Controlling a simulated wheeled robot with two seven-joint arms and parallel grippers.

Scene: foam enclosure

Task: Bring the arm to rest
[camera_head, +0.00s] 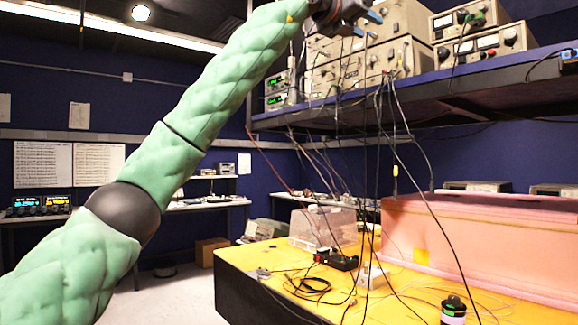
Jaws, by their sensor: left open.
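My left arm (190,130), in padded green covers with a dark elbow joint, rises from the lower left to the top middle of the head view. My left gripper (371,20) is at the top edge, in front of the stacked instruments on the shelf. Its blue-grey fingers are open and I see nothing held between them. Part of the wrist is cut off by the top of the picture. My right gripper is not in view.
A pink foam enclosure (480,243) stands on the yellow table (243,258). A clear bin (323,228), a black box (336,260), cables and a small dark canister (453,311) are there too. Wires hang from the instrument shelf (470,84).

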